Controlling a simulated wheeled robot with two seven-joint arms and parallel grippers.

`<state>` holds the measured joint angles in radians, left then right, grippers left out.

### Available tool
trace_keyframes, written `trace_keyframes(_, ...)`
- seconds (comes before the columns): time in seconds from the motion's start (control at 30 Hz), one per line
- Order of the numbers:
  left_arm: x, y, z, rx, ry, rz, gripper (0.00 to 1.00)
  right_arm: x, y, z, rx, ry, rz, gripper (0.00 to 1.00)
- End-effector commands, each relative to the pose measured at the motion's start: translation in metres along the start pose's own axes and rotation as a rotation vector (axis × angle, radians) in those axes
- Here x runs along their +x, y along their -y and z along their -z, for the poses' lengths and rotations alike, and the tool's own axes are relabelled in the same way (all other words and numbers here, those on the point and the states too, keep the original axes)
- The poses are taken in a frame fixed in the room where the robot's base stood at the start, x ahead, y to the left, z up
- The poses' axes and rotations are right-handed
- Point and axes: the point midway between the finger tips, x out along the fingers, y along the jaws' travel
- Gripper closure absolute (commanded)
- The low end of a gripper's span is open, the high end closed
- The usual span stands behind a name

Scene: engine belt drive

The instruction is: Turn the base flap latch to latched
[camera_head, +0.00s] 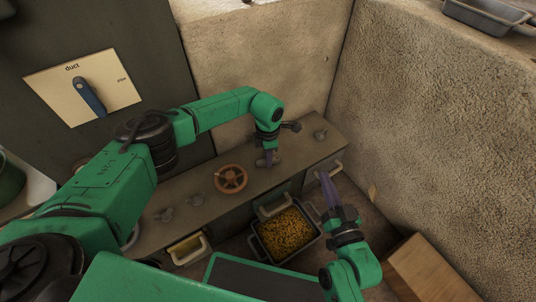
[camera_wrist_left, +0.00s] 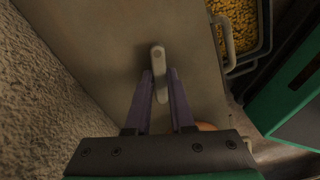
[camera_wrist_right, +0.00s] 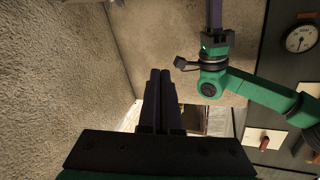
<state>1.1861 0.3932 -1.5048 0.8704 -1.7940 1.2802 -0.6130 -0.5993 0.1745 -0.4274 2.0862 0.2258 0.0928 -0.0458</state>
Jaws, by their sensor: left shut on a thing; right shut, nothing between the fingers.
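A small grey latch handle (camera_wrist_left: 158,62) stands on the flat top of the grey-brown bench. It has no readable label, so I cannot confirm from the pictures that it is the base flap latch. My left gripper (camera_head: 268,158) reaches down to it, and its purple fingers (camera_wrist_left: 163,85) are shut on the near part of the handle. In the left wrist view the handle's far end shows beyond the fingertips, pointing nearly straight up the picture. My right gripper (camera_head: 324,177) is shut and empty in front of the bench's right end; its fingers (camera_wrist_right: 160,75) lie together.
A bin of yellow pieces (camera_head: 286,232) stands in front. A wooden box (camera_head: 430,272) is at lower right. Walls close off the back and right.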

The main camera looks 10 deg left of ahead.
Motion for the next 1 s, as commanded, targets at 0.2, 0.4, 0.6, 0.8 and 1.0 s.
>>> trace_keyframes(0.2,-0.002,0.000,0.000,-0.136,0.000,0.000,1.00,-0.048,0.004,-0.079,0.072,0.243,-0.028,1.00)
trace_keyframes(0.4,-0.002,0.000,0.000,-0.233,0.000,0.000,1.00,-0.074,0.009,-0.111,0.104,0.353,-0.039,1.00)
trace_keyframes(0.6,-0.001,0.000,0.000,-0.293,0.000,0.001,1.00,-0.073,0.010,-0.107,0.102,0.357,-0.037,1.00)
trace_keyframes(0.8,0.000,0.000,0.000,-0.320,0.000,0.001,1.00,-0.073,0.011,-0.106,0.101,0.360,-0.036,1.00)
trace_keyframes(1.0,0.000,0.000,0.000,-0.324,0.000,0.000,1.00,-0.073,0.011,-0.106,0.101,0.361,-0.036,1.00)
